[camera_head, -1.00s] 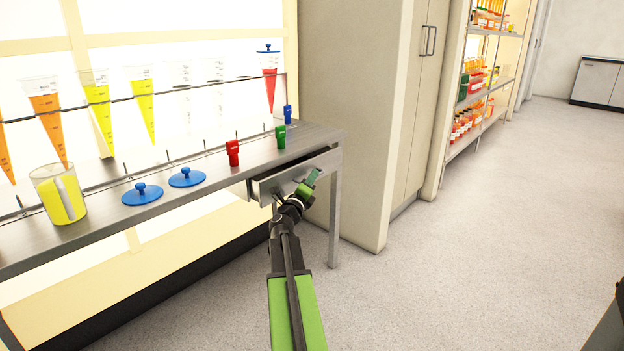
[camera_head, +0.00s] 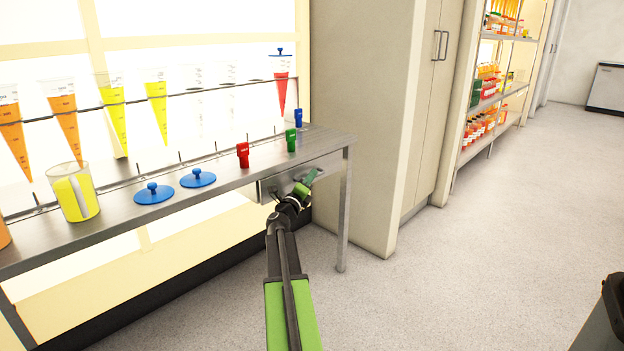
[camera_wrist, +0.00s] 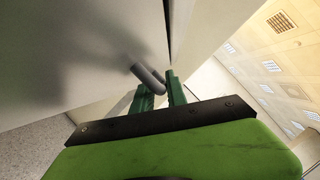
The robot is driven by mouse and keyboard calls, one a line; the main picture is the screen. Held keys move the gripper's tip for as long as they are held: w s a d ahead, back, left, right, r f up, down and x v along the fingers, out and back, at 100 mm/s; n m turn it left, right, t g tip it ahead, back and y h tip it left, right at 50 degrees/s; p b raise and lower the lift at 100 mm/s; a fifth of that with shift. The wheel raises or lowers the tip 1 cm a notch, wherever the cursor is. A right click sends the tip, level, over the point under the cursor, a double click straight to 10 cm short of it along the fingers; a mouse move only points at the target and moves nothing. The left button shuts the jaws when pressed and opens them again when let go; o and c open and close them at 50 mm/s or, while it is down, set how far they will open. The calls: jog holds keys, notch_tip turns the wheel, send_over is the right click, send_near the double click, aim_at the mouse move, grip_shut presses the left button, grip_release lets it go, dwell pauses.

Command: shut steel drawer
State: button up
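The steel drawer (camera_head: 329,169) is under the right end of the steel table. Its front looks flush or nearly flush with the table edge; a narrow gap cannot be ruled out. In the wrist view the pale drawer front (camera_wrist: 85,55) fills the upper left, with a grey bar handle (camera_wrist: 147,76) on it. My gripper (camera_head: 309,181) is at the drawer front. In the wrist view its two green fingers (camera_wrist: 161,88) stand a little apart, with the handle's end at their tips. I cannot tell whether they touch it.
The steel table (camera_head: 110,227) holds a yellow beaker (camera_head: 74,194), two blue lids (camera_head: 154,194), and red (camera_head: 243,155), green (camera_head: 291,141) and blue clips. Cone-shaped juice vessels hang in a rack behind. A beige cabinet (camera_head: 365,110) stands right of the table. Open floor (camera_head: 480,260) lies to the right.

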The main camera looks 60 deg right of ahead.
jog(key=b+v, duration=0.3)
jog(key=v, duration=1.4)
